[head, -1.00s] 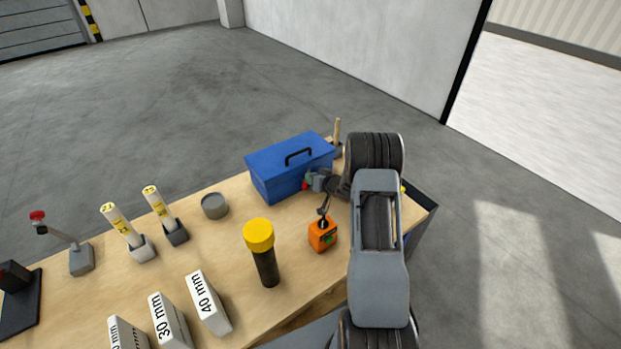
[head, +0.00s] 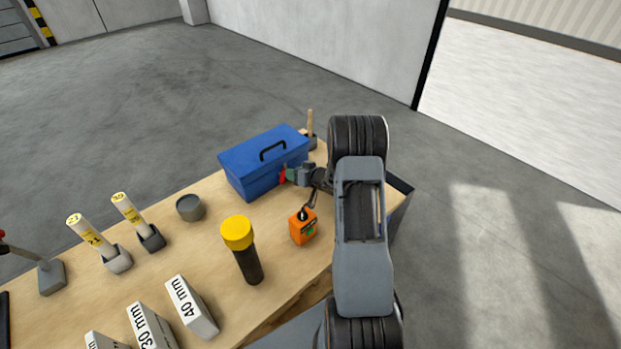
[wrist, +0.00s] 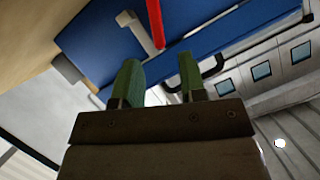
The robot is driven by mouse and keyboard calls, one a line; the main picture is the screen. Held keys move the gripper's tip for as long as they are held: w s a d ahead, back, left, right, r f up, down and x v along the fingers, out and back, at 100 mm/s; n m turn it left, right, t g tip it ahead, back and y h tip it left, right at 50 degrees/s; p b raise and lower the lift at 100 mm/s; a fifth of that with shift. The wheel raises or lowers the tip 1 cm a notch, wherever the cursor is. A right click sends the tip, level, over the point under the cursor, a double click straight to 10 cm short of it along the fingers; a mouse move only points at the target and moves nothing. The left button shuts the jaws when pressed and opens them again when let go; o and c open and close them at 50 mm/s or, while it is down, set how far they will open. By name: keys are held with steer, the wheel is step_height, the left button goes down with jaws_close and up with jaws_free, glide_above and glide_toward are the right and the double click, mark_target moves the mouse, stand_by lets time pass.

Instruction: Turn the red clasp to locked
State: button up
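The red clasp (head: 283,176) is a narrow bar on the front side of the blue toolbox (head: 240,178), near its right end. In the wrist view the clasp (wrist: 156,22) runs down from the top edge against the blue box (wrist: 210,35). My gripper (head: 289,175) is right beside the clasp. In the wrist view my gripper (wrist: 160,68) has two green fingers spread apart with nothing between them. The clasp's lower end sits just beyond the fingertips, in line with the gap. I cannot tell whether a finger touches it.
An orange block (head: 303,228) and a yellow-capped black cylinder (head: 243,250) stand on the wooden table (head: 205,250) near my arm. A grey round dish (head: 190,208) is left of the toolbox. A wooden peg (head: 310,124) stands behind it.

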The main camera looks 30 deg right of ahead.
steer(key=b+v, duration=0.1)
steer(key=v, duration=0.9)
